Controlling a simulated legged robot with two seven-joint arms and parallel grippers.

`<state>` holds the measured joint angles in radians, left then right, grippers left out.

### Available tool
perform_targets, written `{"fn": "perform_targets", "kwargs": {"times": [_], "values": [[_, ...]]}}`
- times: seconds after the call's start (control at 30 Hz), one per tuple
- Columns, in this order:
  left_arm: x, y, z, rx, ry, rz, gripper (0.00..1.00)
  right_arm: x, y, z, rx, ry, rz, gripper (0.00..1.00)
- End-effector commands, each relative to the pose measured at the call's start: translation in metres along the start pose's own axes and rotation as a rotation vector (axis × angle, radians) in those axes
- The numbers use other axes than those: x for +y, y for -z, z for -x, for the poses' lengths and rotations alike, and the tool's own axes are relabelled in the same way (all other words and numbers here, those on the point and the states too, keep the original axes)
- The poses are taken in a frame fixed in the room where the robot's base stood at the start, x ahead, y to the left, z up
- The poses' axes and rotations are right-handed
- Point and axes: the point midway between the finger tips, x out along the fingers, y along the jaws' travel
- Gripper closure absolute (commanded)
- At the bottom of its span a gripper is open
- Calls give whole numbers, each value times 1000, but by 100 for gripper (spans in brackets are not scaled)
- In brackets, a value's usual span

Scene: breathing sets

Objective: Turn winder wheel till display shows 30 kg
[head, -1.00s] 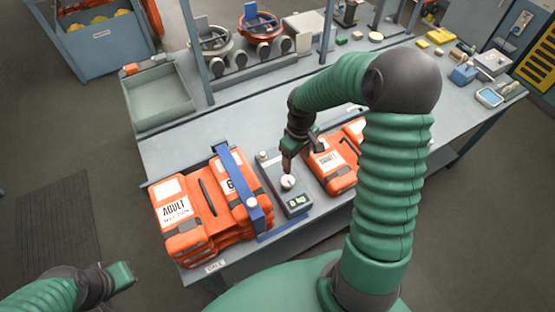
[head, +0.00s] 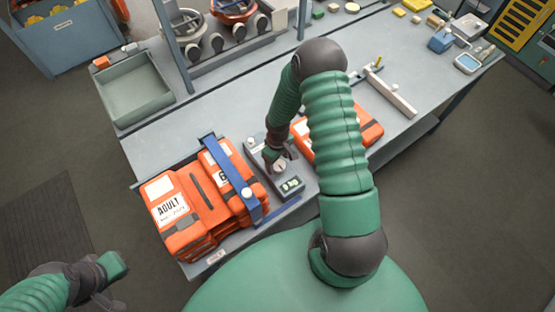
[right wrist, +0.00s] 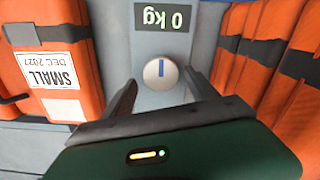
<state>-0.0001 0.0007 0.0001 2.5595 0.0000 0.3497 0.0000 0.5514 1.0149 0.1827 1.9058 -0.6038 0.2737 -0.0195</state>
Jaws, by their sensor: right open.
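A grey box carries a pale round wheel with a blue mark, which I take as the winder wheel (right wrist: 161,73); it also shows in the head view (head: 280,167). Its dark display (right wrist: 165,20) reads 0 kg, upside down in the right wrist view; it also shows in the head view (head: 291,185). My right gripper (head: 275,159) is open, with its dark fingers on either side of the wheel in the right wrist view. I cannot tell whether they touch it. My left gripper (head: 118,272) is at lower left, away from the table; its opening is unclear.
Orange packs labelled ADULT (head: 172,208) lie left of the box under a blue bar (head: 232,180). Another orange pack (head: 371,133) lies to its right, partly behind my arm. A grey tray (head: 133,97) stands at the table's back left.

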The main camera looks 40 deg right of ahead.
Motion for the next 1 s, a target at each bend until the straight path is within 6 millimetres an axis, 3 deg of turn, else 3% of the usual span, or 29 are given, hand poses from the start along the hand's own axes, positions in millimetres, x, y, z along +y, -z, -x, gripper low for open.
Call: {"fn": "perform_targets", "kwargs": {"times": [0.33,0.8,1.0], "values": [[0,0,1,0,0,0,100,1,1,-8,-1,0,0,34],[0,0,1,0,0,0,100,2,0,-7,0,-1,-1,95],[0,0,0,0,0,0,100,2,0,-7,-1,-2,-11,95]]}}
